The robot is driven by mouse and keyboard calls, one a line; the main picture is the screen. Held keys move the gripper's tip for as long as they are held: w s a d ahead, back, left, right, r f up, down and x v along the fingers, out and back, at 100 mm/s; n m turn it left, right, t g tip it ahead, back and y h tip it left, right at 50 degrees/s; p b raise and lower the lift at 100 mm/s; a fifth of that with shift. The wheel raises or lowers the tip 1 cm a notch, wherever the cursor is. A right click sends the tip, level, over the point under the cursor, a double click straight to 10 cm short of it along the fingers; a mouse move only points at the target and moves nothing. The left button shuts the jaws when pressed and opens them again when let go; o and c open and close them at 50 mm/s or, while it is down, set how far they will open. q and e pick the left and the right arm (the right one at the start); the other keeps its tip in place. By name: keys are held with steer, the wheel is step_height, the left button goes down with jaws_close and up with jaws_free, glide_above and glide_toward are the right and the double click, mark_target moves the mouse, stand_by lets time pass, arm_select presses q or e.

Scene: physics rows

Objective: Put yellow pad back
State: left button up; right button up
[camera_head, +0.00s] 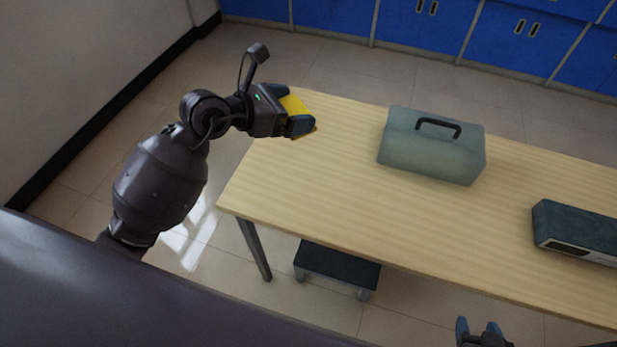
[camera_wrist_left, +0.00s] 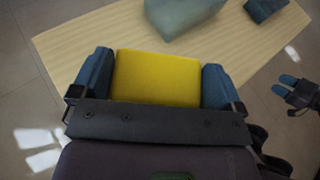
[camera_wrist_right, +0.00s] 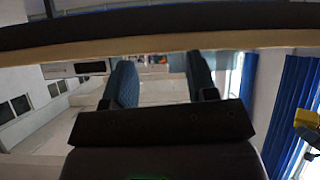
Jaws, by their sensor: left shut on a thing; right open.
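The yellow pad (camera_head: 296,104) is between the fingers of my left gripper (camera_head: 294,110) at the table's far left end. In the left wrist view, the flat yellow pad (camera_wrist_left: 157,77) fills the gap between both blue fingers of my left gripper (camera_wrist_left: 156,82), which is shut on it. My right gripper (camera_head: 479,330) is low in front of the table's near edge. In the right wrist view, my right gripper (camera_wrist_right: 160,82) is open and empty, below the tabletop's edge (camera_wrist_right: 215,42).
A grey-green toolbox (camera_head: 425,160) with a black handle stands on the wooden table (camera_head: 340,200). A dark box-shaped device (camera_head: 577,228) lies at the right. A dark stool (camera_head: 337,265) stands under the near edge. The tabletop's left half is mostly clear.

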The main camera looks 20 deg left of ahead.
mark_target(300, 107)
arm_select(q)
steer(key=w, duration=0.1)
steer(key=w+f+b, duration=0.1)
steer(key=w+f+m+g+h+b, duration=0.1)
steer(key=shift+w+d, duration=0.1)
steer(key=shift+d, duration=0.3)
step_height(300, 107, down, 14)
steer(key=b, duration=0.4)
step_height(300, 107, down, 5)
steer(key=shift+r+b, duration=0.15)
steer(key=shift+b, duration=0.65)
steer(key=shift+f, duration=0.45)
arm_select(e)
step_height(300, 107, down, 8)
steer(key=g, duration=0.1)
steer(key=shift+s, duration=0.4)
steer(key=shift+a, duration=0.1)
